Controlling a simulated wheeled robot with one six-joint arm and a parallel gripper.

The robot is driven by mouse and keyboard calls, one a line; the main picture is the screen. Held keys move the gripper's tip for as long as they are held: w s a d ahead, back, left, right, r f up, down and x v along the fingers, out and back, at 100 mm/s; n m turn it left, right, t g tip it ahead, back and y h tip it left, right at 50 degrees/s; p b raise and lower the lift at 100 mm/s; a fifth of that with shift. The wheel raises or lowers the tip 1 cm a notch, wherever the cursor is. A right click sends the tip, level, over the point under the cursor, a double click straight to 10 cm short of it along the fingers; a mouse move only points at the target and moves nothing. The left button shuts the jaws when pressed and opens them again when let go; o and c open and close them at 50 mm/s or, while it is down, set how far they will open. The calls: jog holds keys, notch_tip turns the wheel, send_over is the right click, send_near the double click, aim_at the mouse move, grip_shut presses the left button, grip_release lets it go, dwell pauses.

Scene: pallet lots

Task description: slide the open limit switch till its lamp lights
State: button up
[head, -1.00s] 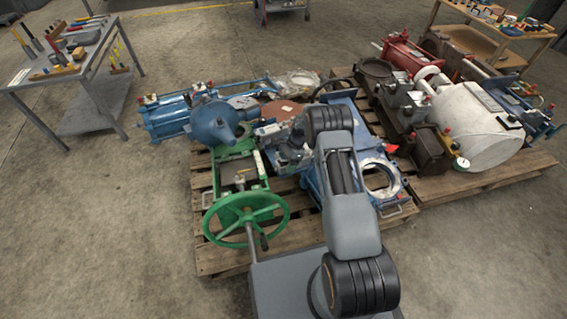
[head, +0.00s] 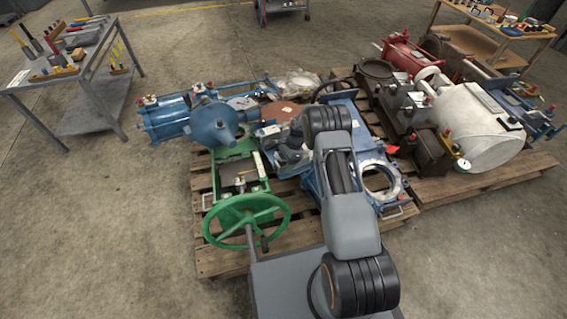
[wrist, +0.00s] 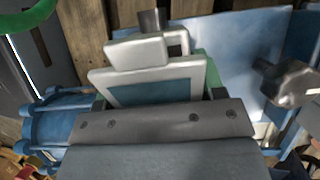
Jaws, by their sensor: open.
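The green valve frame with its handwheel (head: 246,221) stands on the front pallet. A pale strip (head: 260,166) runs along the frame's right side. A small yellow part shows on the frame, but I cannot tell whether it belongs to a limit switch. I cannot pick out the open limit switch or its lamp with certainty. My gripper (wrist: 150,66) is open in the wrist view, its pale jaws above a grey bolted bar, with nothing clearly between them. In the head view my wrist is just right of the green frame, and my arm hides part of the pallet.
A blue actuator (head: 168,118) lies behind the green frame. A blue plate (wrist: 235,50) is close on the right in the wrist view. A white tank (head: 478,130) stands on the right pallet. A tool bench (head: 88,50) is at left, with bare floor before it.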

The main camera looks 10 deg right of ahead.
jog(key=shift+o, duration=1.7)
jog(key=shift+d, duration=0.2)
jog(key=p+v, duration=0.4)
jog(key=v, duration=1)
jog(key=shift+p, duration=0.3)
jog(key=shift+f, duration=0.1)
